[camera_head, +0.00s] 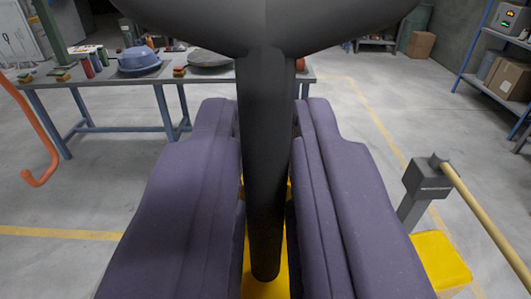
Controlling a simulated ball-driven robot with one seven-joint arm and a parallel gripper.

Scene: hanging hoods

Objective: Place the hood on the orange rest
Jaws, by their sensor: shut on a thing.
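A black thing with a broad, rounded upper part (265,22), which looks like the hood, fills the top middle and is cut off by the picture's edge. A dark, upright bar (266,150) runs down from it. My gripper (268,115) has two thick purple padded fingers, one on each side of this bar, and is shut on the hood. The fingers hide much of its sides. An orange bar with a hooked lower end (38,160), which looks like the orange rest, shows at the far left, apart from the gripper. Its upper part is out of view.
Behind on the left stands a workbench (75,84) with a blue domed hat (140,61), several cans and small parts. At right are a dark hammer-like head on a wooden handle (485,220) and a yellow block (440,262). A blue shelf (470,65) holds boxes. Grey floor lies open between.

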